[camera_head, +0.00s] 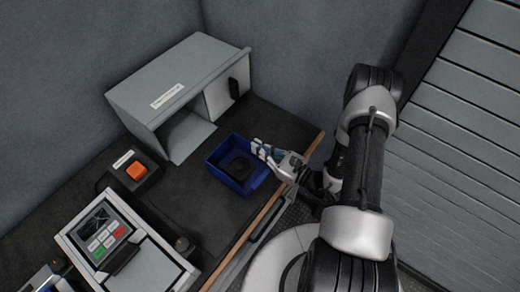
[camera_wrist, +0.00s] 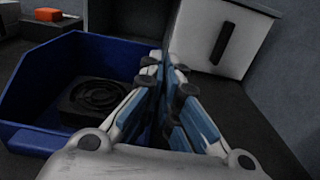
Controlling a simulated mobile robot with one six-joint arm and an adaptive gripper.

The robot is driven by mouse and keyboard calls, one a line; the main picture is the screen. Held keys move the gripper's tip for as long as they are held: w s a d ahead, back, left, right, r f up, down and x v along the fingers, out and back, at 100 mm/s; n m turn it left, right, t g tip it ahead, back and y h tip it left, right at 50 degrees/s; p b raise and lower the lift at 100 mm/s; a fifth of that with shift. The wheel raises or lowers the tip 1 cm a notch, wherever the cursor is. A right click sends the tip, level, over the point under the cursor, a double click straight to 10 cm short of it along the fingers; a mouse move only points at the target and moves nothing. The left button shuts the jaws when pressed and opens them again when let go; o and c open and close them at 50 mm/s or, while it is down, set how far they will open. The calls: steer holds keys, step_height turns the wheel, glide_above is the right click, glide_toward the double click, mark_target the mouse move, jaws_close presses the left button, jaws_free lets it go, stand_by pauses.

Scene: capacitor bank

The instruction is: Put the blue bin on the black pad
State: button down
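The blue bin (camera_head: 223,178) is an open-topped box on the dark counter, in front of the grey cabinet. It also fills the left of the wrist view (camera_wrist: 40,142). A black block with a round ringed top (camera_wrist: 95,97) lies inside it. My gripper (camera_head: 262,151) is at the bin's right-hand wall. In the wrist view its fingers (camera_wrist: 167,80) are close together, with the wall seemingly between the tips; the contact is partly hidden by the fingers. I cannot pick out a separate black pad from the dark counter top.
The grey cabinet (camera_head: 170,82) stands behind the bin, its door (camera_head: 222,100) with a black handle swung open. An orange button (camera_head: 136,171) on a black box and a control panel (camera_head: 105,232) are to the left. Dark counter is clear left of the bin.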

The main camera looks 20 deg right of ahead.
steer(key=c, duration=2.3)
jaws_free()
steer(key=shift+f, duration=0.1)
steer(key=o, duration=0.5)
